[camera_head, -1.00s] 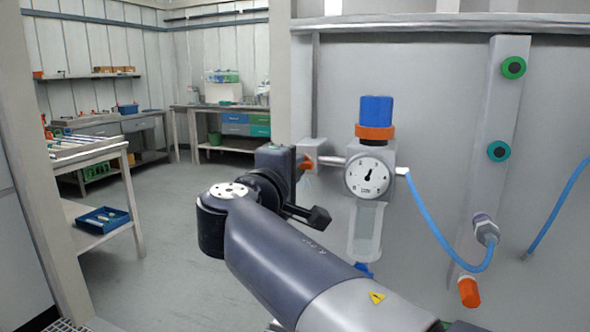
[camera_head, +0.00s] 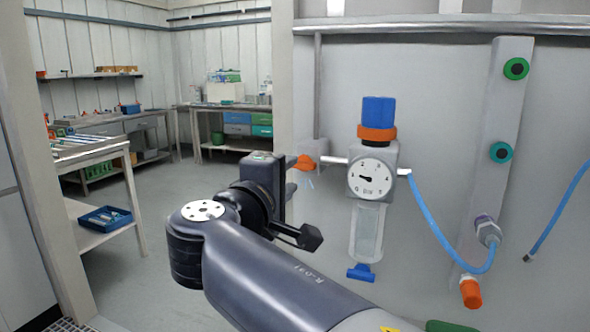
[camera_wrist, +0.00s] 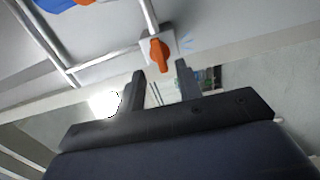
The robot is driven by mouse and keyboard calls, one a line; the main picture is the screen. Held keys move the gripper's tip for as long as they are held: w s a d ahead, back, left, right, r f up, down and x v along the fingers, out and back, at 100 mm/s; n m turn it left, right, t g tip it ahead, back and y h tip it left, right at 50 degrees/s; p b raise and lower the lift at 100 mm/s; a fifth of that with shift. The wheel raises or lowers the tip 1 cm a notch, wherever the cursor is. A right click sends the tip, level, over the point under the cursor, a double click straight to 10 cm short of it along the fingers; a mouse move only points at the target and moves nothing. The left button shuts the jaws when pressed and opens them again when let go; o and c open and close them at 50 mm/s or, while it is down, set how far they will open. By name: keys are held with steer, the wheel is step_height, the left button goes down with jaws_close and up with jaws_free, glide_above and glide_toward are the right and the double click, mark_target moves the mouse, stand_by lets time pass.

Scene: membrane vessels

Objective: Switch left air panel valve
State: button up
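The left air panel valve has an orange handle (camera_head: 303,163) on a small grey block (camera_head: 318,152), left of the pressure gauge. In the wrist view the handle (camera_wrist: 160,52) lies just beyond my fingertips, pointing down the picture toward the gap between them. My gripper (camera_wrist: 160,76) is open and empty, and its two fingers are apart from the handle.
A blue and orange regulator knob (camera_head: 378,118) sits above the gauge, with a clear filter bowl (camera_head: 367,232) below. A blue hose (camera_head: 432,222) runs right to a fitting. A workbench (camera_head: 100,150) stands at left, with open floor between.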

mark_target(300, 166)
steer(key=v, duration=0.6)
steer(key=shift+w+d, duration=0.1)
steer(key=x, duration=1)
steer(key=shift+w, duration=0.3)
steer(key=shift+s, duration=0.1)
